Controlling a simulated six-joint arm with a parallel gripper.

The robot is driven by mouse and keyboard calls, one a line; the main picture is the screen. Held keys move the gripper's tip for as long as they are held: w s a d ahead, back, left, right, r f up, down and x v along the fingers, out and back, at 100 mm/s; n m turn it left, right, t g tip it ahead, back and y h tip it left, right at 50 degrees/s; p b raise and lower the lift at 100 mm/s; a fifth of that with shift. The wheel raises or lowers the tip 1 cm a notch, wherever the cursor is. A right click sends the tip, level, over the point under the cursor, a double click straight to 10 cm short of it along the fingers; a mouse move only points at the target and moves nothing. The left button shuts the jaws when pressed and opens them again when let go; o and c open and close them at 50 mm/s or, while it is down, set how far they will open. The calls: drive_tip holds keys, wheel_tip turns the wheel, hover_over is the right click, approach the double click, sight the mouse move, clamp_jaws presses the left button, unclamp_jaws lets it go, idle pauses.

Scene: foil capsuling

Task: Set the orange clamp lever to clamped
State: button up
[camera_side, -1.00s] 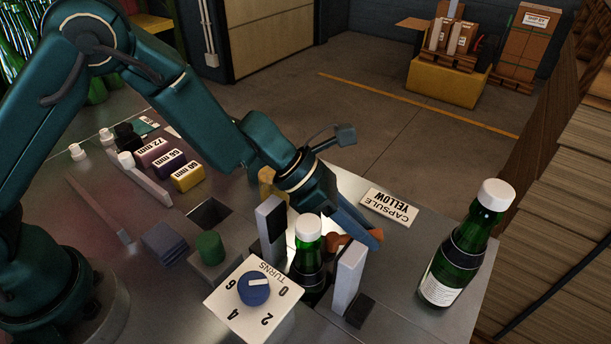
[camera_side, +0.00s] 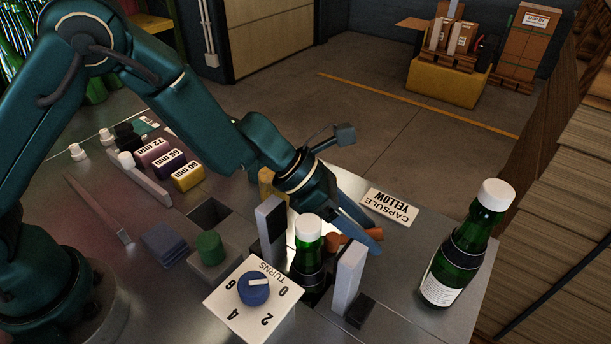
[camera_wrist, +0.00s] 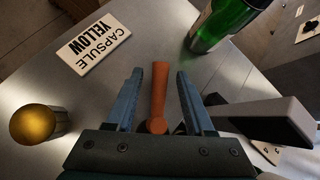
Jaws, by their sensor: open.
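The orange clamp lever (camera_wrist: 159,92) lies between the two open blue fingers of my gripper (camera_wrist: 157,85) in the wrist view, with clear space on both sides. In the side view my gripper (camera_side: 374,238) is low over the bench behind the clamped-station bottle, and the orange lever (camera_side: 345,238) shows partly beside the fingers. A green bottle with a white cap (camera_side: 308,250) stands between two grey posts next to the lever. Whether the fingers touch the lever cannot be told.
A second green bottle (camera_side: 459,245) stands at the right, also in the wrist view (camera_wrist: 222,22). A "CAPSULE YELLOW" sign (camera_side: 389,207) lies behind the gripper. A turns dial (camera_side: 254,290) is in front. A gold-topped cylinder (camera_wrist: 37,124) stands at left in the wrist view.

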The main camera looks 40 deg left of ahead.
drive_tip(key=shift+r, duration=0.6)
wheel_tip(320, 180, up, 3)
drive_tip(key=shift+f, duration=0.2)
drive_tip(key=w+a+r, duration=0.1)
drive_tip(key=a+r, duration=0.6)
drive_tip(key=a, duration=0.4)
drive_tip(key=shift+a, duration=0.35)
drive_tip(key=shift+r, duration=0.1)
drive_tip(key=n+g+y, duration=0.1)
drive_tip(key=g+y, duration=0.1)
approach(368, 231)
drive_tip(key=w+a, duration=0.2)
drive_tip(key=w, duration=0.1)
drive_tip(key=shift+m+g+y, duration=0.5)
drive_tip(key=shift+m+y, duration=0.2)
drive_tip(key=d+f, duration=0.1)
drive_tip(key=s+d+f, duration=0.1)
drive_tip(key=d, duration=0.1)
drive_tip(key=s+d+f, duration=0.1)
drive_tip(key=d, duration=0.1)
drive_tip(key=shift+f, duration=0.3)
drive_tip(key=shift+x, duration=2.3)
drive_tip(key=shift+w, duration=0.1)
